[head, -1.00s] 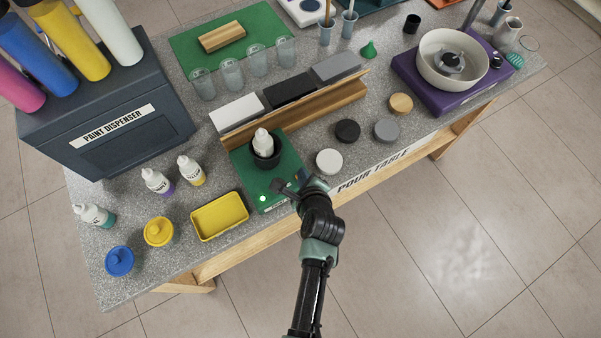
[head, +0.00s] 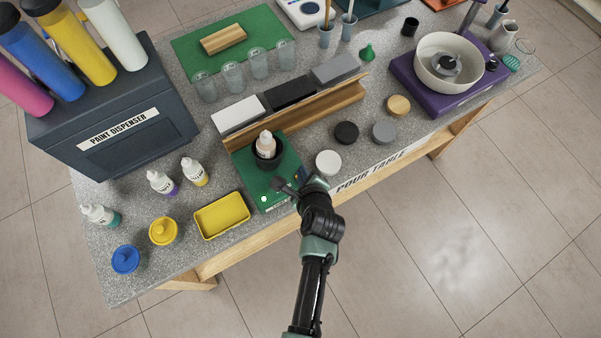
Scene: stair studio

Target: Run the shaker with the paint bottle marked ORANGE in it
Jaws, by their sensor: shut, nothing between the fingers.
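The shaker (head: 249,184) is a green base on the near side of the pour table. A white paint bottle (head: 266,144) stands upright in its black cup (head: 267,159). Its marking is too small to read, so I cannot tell if it says ORANGE. A small pale light or button (head: 264,199) shows at the shaker's front left. My gripper (head: 285,187) is shut and empty, low over the shaker's front right part, in front of the cup. I cannot tell whether it touches the shaker. My gripper and wrist hide the shaker's front right corner.
A wooden rack (head: 300,113) stands behind the shaker. Round pucks (head: 328,163) lie to its right. The paint dispenser (head: 113,118) fills the back left.

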